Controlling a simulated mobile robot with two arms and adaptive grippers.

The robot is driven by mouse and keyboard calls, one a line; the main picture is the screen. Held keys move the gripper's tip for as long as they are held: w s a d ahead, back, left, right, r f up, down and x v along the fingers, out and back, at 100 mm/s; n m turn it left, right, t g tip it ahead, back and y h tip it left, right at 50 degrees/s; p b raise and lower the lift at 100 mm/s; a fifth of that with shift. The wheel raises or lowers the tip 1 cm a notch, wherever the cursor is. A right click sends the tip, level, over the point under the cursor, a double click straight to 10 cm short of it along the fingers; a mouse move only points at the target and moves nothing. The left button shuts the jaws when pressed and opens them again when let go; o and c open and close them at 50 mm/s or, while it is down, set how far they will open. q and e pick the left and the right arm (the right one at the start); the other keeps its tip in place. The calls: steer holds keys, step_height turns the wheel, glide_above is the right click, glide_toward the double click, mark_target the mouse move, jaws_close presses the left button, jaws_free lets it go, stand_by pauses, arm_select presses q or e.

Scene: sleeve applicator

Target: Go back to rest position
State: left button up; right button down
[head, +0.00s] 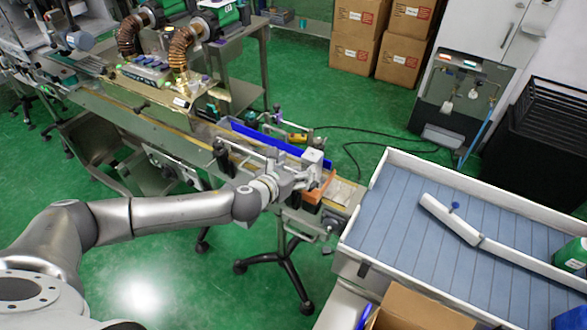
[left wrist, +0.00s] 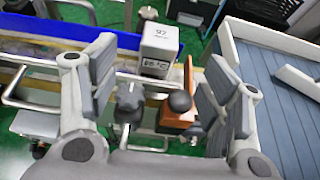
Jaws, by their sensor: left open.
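My left gripper (head: 300,180) is at the right end of the conveyor machine (head: 165,122), with its arm reaching in from the left. In the left wrist view my left gripper (left wrist: 158,82) has its two grey fingers wide apart, with nothing gripped. Between and beyond them show a small white box (left wrist: 160,42) with a dark "85 °C" display and a black round knob (left wrist: 180,101) by an orange-brown block (left wrist: 186,118). The white box also shows in the head view (head: 313,160). I cannot tell how near the fingers are to these parts. My right gripper is not in view.
A blue-slatted table (head: 420,215) with white rims stands right of the conveyor end. An open cardboard box (head: 415,310) is at the bottom. Stacked cartons (head: 355,60), a grey-white cabinet (head: 470,75) and a black crate stack (head: 535,135) stand behind.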

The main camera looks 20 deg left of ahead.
arm_select(q)
steer(key=shift+s+r, duration=0.15)
steer(key=shift+s, duration=0.15)
stand_by(0.4)
